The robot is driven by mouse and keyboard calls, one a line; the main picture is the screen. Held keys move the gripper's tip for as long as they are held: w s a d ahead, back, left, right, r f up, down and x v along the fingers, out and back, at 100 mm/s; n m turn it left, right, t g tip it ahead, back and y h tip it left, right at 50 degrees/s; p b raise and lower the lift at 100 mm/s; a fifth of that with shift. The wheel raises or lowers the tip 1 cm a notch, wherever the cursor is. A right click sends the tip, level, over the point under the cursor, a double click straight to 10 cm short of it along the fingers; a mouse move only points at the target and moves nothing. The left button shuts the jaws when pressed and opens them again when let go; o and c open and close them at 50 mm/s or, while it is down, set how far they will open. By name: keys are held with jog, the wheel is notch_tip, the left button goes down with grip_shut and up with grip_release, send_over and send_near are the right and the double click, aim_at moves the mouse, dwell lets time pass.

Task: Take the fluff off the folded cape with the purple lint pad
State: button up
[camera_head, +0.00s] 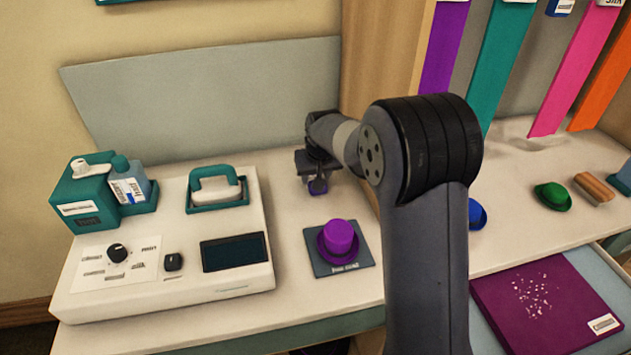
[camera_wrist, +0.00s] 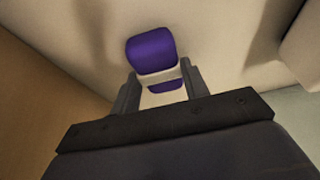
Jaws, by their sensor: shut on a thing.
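My gripper (camera_head: 317,186) is at the back of the counter, pointing down. It is shut on the purple lint pad (camera_wrist: 152,50); in the wrist view the fingers clasp its pale middle band, with purple on both sides. I cannot tell whether the pad touches the counter. The folded cape (camera_head: 515,310) is dark purple and lies at the lower right, with pale fluff (camera_head: 532,296) scattered on its middle and a white label at its corner.
A purple hat (camera_head: 339,239) on a dark mat stands in front of my gripper. Left is a white console (camera_head: 165,290) with a teal-handled iron-like tool (camera_head: 217,190) and bottles. Green (camera_head: 552,196) and blue (camera_head: 477,214) hats stand right. Coloured ribbons (camera_head: 507,60) hang behind. My arm hides the counter's middle.

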notch_tip(320, 180, up, 10)
jog(key=shift+p, duration=0.5)
jog(key=o, duration=0.4)
jog(key=c, duration=0.3)
